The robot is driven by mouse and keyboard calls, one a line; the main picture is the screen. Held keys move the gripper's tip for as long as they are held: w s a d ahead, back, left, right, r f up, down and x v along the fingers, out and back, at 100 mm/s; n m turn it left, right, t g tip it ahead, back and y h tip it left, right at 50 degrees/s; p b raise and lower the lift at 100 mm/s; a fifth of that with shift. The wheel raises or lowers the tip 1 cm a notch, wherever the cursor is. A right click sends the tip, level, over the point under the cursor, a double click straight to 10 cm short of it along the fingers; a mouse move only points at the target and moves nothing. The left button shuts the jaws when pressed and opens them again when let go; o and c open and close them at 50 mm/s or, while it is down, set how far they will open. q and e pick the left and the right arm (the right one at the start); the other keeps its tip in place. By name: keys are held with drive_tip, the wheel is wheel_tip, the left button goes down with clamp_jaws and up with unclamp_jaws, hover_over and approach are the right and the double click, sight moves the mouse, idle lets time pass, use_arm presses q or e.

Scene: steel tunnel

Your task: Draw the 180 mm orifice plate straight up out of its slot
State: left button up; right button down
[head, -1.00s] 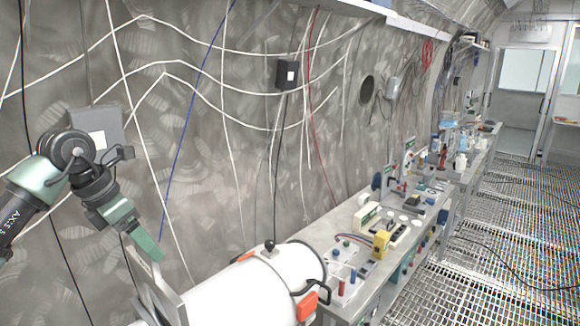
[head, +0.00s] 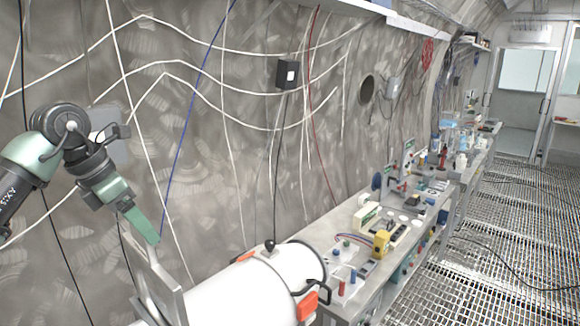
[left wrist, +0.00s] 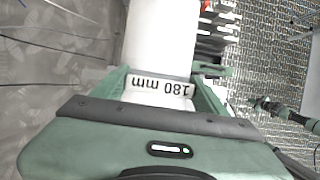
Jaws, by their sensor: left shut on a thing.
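My left gripper (head: 147,230) points down at the left of the head view, shut on the top of the orifice plate (head: 166,287). The plate is a grey, flat metal piece standing at the near end of a white cylindrical vessel (head: 235,296). Its lower part and the slot are hidden from me.
The vessel has an orange clasp (head: 307,305) and a black knob (head: 269,244) on top. A cluttered bench (head: 340,298) runs along the wall to its right. Cables hang on the wall (head: 230,150) behind my left arm. Open grating floor (head: 480,265) lies at right.

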use_arm(q)
drive_tip(key=shift+r, duration=3.55)
